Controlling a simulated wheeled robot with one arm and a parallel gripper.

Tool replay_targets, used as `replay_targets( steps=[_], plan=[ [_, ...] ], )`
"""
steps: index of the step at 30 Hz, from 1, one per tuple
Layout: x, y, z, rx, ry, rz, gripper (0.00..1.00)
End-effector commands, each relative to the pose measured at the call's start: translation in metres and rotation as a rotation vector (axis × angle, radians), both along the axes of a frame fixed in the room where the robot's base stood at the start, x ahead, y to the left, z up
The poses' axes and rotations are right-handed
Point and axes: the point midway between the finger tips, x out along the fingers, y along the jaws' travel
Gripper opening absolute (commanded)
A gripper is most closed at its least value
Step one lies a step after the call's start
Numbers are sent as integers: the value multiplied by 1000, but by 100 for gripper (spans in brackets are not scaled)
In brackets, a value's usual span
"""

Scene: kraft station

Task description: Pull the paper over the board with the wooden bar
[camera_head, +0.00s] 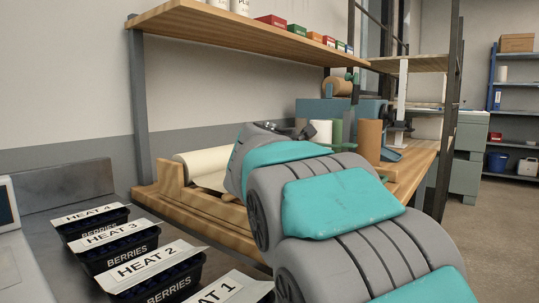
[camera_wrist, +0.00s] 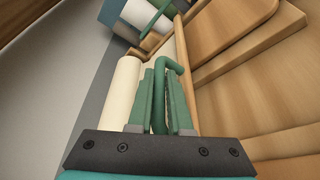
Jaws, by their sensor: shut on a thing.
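The cream paper roll (camera_head: 203,163) lies in a wooden holder on the bench. A short stretch of paper (camera_head: 212,181) shows in front of it before my arm covers the view. In the wrist view the roll (camera_wrist: 122,92) is left of my gripper (camera_wrist: 160,78). My gripper is shut on a green hooped handle (camera_wrist: 176,61). A narrow wooden bar (camera_wrist: 182,45) runs beside the handle; their join is hidden. The wooden board (camera_wrist: 225,18) with rounded corners lies to the right, with bare wood showing. My arm hides the gripper and most of the board in the head view.
Black berry trays (camera_head: 120,245) with HEAT labels stand at the lower left. A wooden shelf (camera_head: 240,28) with small boxes hangs above the bench. Upright rolls, including a brown one (camera_head: 369,141), stand behind my arm. A dark post (camera_head: 449,105) rises at the right.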

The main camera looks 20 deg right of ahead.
Motion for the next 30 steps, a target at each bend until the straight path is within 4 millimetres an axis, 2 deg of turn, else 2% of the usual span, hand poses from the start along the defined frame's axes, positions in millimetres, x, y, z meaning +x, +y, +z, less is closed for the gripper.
replay_targets(
  steps=[1,12,18,24,30],
  plan=[
    [-11,-10,-1,1,3,-5,0],
    [-86,-65,0,3,2,-7,0],
    [-117,-87,-1,3,3,-5,0],
    [-136,-100,0,3,0,-2,0],
    [-141,-105,-1,1,1,1,0]
  ],
)
